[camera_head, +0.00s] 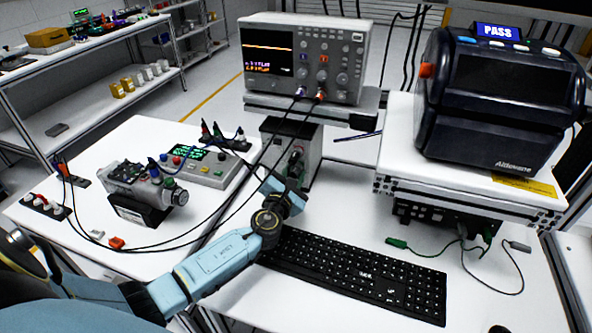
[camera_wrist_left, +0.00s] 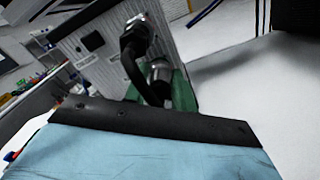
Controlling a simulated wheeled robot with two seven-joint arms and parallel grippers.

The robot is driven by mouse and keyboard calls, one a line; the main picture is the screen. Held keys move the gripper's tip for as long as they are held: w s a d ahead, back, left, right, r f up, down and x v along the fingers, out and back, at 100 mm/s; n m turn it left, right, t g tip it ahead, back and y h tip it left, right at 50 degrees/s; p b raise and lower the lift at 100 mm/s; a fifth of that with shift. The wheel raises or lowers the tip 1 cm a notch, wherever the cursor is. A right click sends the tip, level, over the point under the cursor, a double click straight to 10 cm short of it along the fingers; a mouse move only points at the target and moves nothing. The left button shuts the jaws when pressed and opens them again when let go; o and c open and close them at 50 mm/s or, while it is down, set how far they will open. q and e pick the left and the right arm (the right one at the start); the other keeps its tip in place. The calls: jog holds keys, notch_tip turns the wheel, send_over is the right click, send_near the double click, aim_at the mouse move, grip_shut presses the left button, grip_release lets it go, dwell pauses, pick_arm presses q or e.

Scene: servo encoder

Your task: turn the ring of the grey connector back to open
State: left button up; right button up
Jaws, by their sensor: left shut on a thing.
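A grey box (camera_head: 306,141) stands on the white bench below the oscilloscope. Its front panel also shows in the left wrist view (camera_wrist_left: 88,40). The grey connector (camera_wrist_left: 160,76) shows as a metallic barrel in the left wrist view, with something green beside it. My left gripper (camera_head: 287,187) is at the lower front of the box, shut on the connector's ring. Its fingertips and the ring's exact angle are largely hidden. A dark plug with a black cable (camera_wrist_left: 135,40) sits on the panel just above the connector. My right gripper is not in view.
A black keyboard (camera_head: 350,270) lies just right of my left wrist. The oscilloscope (camera_head: 300,60) sits on a shelf above the box, with black leads hanging past my arm. A dark tester (camera_head: 505,95) reading PASS stands at right. A servo (camera_head: 143,185) rests at left.

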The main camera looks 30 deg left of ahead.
pick_arm(q)
jog(key=shift+n+b, duration=1.1)
jog(key=shift+n, duration=2)
jog(key=shift+n+b, duration=0.8)
jog(key=shift+n, duration=2.3)
jog(key=o, duration=0.5)
jog(key=shift+p+v, duration=0.5)
jog(key=shift+v, duration=4)
